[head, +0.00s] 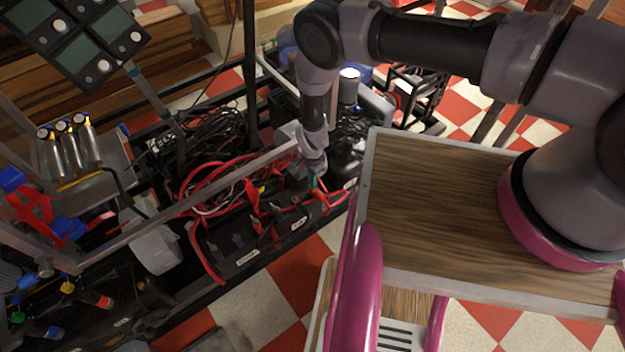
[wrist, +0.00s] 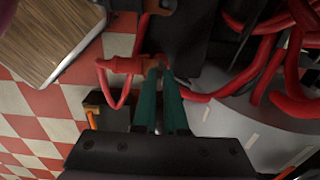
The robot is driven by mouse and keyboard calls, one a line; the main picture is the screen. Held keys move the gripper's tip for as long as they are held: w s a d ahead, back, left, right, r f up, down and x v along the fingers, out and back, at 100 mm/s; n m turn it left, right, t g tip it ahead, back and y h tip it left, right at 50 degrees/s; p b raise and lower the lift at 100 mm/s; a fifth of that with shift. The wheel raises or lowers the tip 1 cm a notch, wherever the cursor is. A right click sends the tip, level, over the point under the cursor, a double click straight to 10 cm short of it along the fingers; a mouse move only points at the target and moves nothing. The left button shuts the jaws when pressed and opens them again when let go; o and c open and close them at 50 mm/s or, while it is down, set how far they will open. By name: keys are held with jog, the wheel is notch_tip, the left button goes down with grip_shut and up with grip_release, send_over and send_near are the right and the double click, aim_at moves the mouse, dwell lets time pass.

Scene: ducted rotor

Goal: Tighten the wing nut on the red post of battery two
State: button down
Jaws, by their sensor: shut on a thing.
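In the wrist view, the teal fingers of my gripper (wrist: 160,68) come together at the end of a red cable terminal (wrist: 124,65). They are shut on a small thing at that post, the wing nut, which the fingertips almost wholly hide. In the head view, my gripper (head: 314,182) points down at the right end of the row of black batteries. One black battery (head: 298,222) with a small white label sits just below and left of it. Another labelled black battery (head: 240,262) stands further left. The label writing is too small to read surely.
Thick red cables (head: 205,180) loop behind the batteries, and they crowd the right of the wrist view (wrist: 285,95). A grey frame bar (head: 235,170) slants across close to the batteries. A wooden-topped surface (head: 430,215) is to the right. Checkered floor (head: 300,275) lies open in front.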

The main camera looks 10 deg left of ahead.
jog(key=shift+a, duration=0.1)
jog(key=c, duration=1)
grip_release()
jog(key=shift+o, duration=0.2)
notch_tip(320, 180, up, 11)
jog(key=shift+f, duration=0.1)
